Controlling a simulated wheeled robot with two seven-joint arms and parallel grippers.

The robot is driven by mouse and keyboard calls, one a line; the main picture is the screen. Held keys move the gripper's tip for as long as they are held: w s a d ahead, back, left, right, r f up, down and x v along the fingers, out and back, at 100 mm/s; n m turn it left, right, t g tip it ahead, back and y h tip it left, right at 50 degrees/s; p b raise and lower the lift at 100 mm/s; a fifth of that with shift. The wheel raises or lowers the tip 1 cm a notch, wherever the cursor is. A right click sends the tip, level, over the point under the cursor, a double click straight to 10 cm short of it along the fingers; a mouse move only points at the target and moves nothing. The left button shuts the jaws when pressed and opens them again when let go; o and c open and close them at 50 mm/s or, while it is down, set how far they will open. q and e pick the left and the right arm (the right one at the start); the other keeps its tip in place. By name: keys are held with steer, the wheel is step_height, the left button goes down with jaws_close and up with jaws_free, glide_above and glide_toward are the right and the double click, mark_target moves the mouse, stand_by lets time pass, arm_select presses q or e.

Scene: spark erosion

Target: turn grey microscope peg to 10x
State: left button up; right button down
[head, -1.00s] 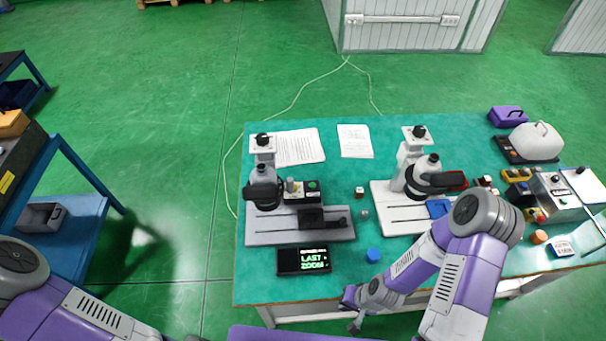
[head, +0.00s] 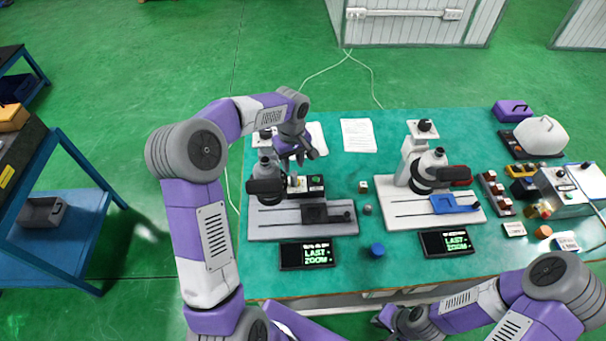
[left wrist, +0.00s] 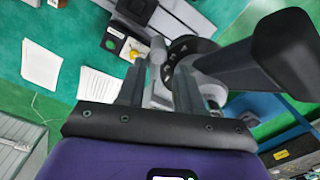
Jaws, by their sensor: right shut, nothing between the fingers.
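The grey microscope (head: 335,228) stands at the left of the bench, with its black eyepiece (head: 266,187) toward me. My left gripper (head: 302,157) is at its head, just behind the eyepiece. In the left wrist view, my left gripper (left wrist: 158,95) has its fingers apart, one on each side of grey microscope parts. A dark ring with pale marks (left wrist: 190,48) lies just beyond the fingers. I cannot pick out the peg clearly or read its setting. My right gripper (head: 385,318) is shut and empty, partly visible at the bench's front edge.
A white microscope (head: 400,205) stands to the right. Black displays reading "LAST ZOOM" lie before the grey (head: 306,256) and white (head: 445,243) microscopes. Control boxes (head: 560,190) crowd the right end.

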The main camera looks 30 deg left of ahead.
mark_target(294, 173)
arm_select(q)
step_height(294, 173, down, 6)
steer(key=shift+f, duration=0.1)
steer(key=shift+c, duration=0.2)
jaws_close()
steer(key=shift+w, duration=0.1)
